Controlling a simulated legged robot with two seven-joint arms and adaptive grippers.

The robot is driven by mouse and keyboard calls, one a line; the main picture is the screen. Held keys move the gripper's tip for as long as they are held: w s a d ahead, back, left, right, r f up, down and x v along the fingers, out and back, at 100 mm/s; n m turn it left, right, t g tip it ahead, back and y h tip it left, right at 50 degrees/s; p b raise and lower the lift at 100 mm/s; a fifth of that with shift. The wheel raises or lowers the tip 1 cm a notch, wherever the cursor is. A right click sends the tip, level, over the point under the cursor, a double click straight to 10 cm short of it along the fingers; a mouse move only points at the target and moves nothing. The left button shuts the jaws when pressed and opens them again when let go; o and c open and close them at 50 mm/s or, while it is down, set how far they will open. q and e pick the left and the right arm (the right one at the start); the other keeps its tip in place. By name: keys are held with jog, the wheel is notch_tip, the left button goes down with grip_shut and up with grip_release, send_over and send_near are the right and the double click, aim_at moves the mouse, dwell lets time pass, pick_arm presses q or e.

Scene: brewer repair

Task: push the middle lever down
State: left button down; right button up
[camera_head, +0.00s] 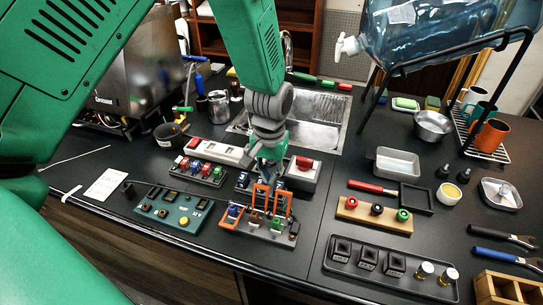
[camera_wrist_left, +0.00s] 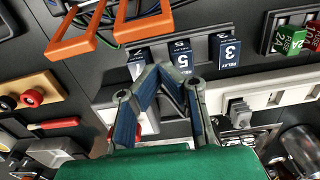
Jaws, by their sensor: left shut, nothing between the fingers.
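The lever board (camera_head: 262,229) stands near the front edge of the bench and carries orange loop levers. The left lever (camera_head: 231,222) lies low, while the middle lever (camera_head: 259,196) and the right lever (camera_head: 287,203) stand raised. My left gripper (camera_head: 267,177) is shut and empty, just above and behind the middle lever. In the wrist view, the closed fingertips (camera_wrist_left: 164,72) point at the blue relays (camera_wrist_left: 181,54), with two orange loops beyond them: the right lever (camera_wrist_left: 78,38) and the middle lever (camera_wrist_left: 142,24). I cannot tell whether the fingers touch a lever. My right gripper is not in view.
A green control board (camera_head: 173,209) lies left of the levers. The fuse board (camera_head: 201,172) stands behind it. To the right are a wooden button block (camera_head: 374,220) and a dark tray (camera_head: 400,280). Bare bench lies between the lever board and that tray.

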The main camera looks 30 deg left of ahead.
pick_arm(q)
jog(key=s, duration=0.1)
jog(key=s+r, duration=0.2)
jog(key=shift+s+d+p, duration=0.1)
jog(key=shift+d+p, duration=0.25)
jog(key=shift+d, duration=0.05)
jog(key=shift+f, duration=0.15)
